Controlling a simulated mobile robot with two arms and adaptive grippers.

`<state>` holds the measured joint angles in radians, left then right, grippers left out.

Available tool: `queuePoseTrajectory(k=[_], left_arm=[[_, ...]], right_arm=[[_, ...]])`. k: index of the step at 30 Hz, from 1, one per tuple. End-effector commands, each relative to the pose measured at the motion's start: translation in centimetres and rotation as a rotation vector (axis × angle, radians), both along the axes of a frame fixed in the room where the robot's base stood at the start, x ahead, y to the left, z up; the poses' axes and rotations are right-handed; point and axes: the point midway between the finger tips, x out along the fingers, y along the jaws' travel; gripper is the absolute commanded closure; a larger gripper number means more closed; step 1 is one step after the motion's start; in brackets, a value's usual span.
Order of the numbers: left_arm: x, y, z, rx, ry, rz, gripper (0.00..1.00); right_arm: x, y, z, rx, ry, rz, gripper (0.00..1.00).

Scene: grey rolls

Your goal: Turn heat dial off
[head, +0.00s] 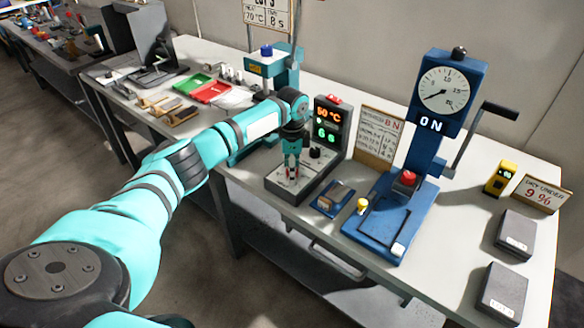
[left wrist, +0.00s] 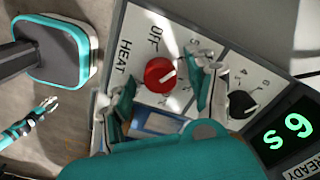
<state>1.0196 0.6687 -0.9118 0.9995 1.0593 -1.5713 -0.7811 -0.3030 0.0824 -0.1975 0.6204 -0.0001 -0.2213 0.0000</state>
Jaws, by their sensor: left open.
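The red heat dial (left wrist: 159,75) sits on a light panel marked HEAT, with OFF printed above it in the left wrist view. Its white pointer line points to the upper right of that view, not straight at OFF. My left gripper (left wrist: 160,92) is open, with one finger on each side of the dial in that view. I cannot tell whether the fingers touch it. In the head view my left gripper (head: 291,172) points down over the control box (head: 275,184) and mostly hides the dial.
A black dial (left wrist: 243,104) is beside the right finger. A display (head: 331,124) with orange and green digits stands behind the box. A blue lever press (head: 425,140), a small blue holder (head: 332,198) and a yellow-topped piece (head: 362,204) stand to the right.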

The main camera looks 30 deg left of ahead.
Motion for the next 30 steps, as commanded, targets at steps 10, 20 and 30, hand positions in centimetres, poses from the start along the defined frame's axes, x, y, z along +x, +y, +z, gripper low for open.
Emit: queuePoseTrajectory(k=[10, 20, 30], left_arm=[[0.0, 0.0, 0.0, 0.0, 0.0, 0.0, 0.74], [0.0, 0.0, 0.1, 0.0, 0.0, 0.005, 0.98], [0.0, -0.1, 0.5, -0.002, 0.001, 0.133, 0.98]], right_arm=[[-0.2, 0.0, 0.0, 0.0, 0.003, 0.001, 0.6], [0.2, 0.1, 0.1, 0.002, -0.004, 0.003, 0.6], [0.3, 0.5, 2.5, 0.006, -0.005, 0.003, 0.6]])
